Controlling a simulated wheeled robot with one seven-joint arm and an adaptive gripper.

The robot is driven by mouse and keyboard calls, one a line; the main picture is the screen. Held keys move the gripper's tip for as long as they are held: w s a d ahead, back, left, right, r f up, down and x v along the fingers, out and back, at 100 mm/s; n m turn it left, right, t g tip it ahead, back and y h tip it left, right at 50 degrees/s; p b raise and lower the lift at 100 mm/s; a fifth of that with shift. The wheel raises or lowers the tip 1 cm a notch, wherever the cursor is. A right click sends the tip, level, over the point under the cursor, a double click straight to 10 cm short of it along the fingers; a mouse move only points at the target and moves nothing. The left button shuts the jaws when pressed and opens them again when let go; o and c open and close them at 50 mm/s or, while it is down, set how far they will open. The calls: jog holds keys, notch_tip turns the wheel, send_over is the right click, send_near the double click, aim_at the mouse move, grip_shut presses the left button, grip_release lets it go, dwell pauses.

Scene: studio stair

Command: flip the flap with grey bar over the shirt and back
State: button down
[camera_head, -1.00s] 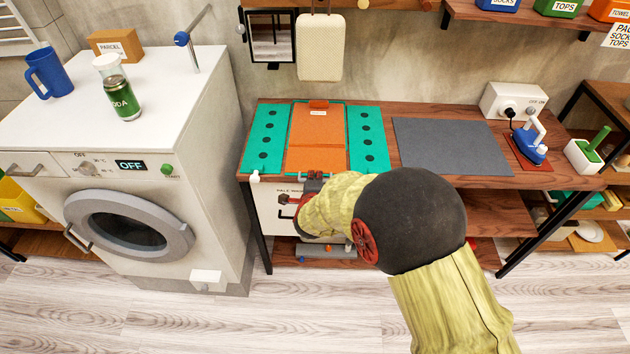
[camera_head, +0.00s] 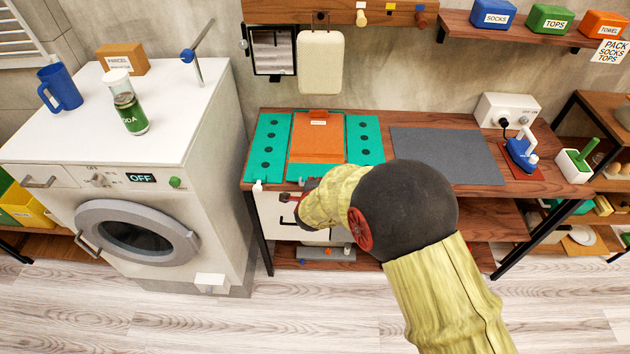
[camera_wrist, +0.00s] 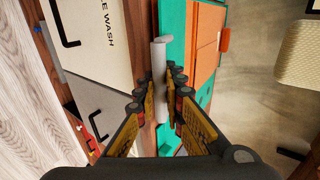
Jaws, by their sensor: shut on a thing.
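The folding board (camera_head: 364,140) lies on the wooden table with teal, holed panels on both sides. The orange shirt (camera_head: 317,138) lies flat along its middle and also shows in the wrist view (camera_wrist: 207,45). My gripper (camera_head: 302,190) is low at the board's front edge. In the wrist view my gripper (camera_wrist: 160,84) has its fingers on both sides of the grey bar (camera_wrist: 160,60), shut on it. The bar runs along the edge beside the teal panel. In the head view my gripper and forearm hide most of the bar, and how the flap lies is hard to tell.
A grey mat (camera_head: 445,156) and a blue iron (camera_head: 522,150) are on the table to the right. A washing machine (camera_head: 125,170) stands close on the left. A cream case (camera_head: 320,62) hangs on the wall behind the board. Drawer handles sit below the table edge.

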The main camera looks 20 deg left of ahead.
jog(key=shift+r+p, duration=0.55)
jog(key=shift+p, duration=0.1)
jog(key=shift+f, duration=0.1)
jog(key=shift+g, duration=0.3)
jog(key=r+p, duration=0.1)
jog(key=p, duration=0.1)
jog(key=r+p, duration=0.1)
jog(key=p, duration=0.1)
jog(key=shift+w+r+g+p, duration=0.2)
jog(key=shift+w+g+p, duration=0.1)
jog(key=shift+p, duration=0.05)
jog(key=r+p, duration=0.1)
jog(key=p, duration=0.2)
jog(key=g+p, duration=0.1)
jog(key=p, duration=0.2)
jog(key=shift+w+a+r, duration=0.1)
jog(key=shift+w+r, duration=0.25)
jog(key=shift+r, duration=0.05)
jog(key=shift+f, duration=0.1)
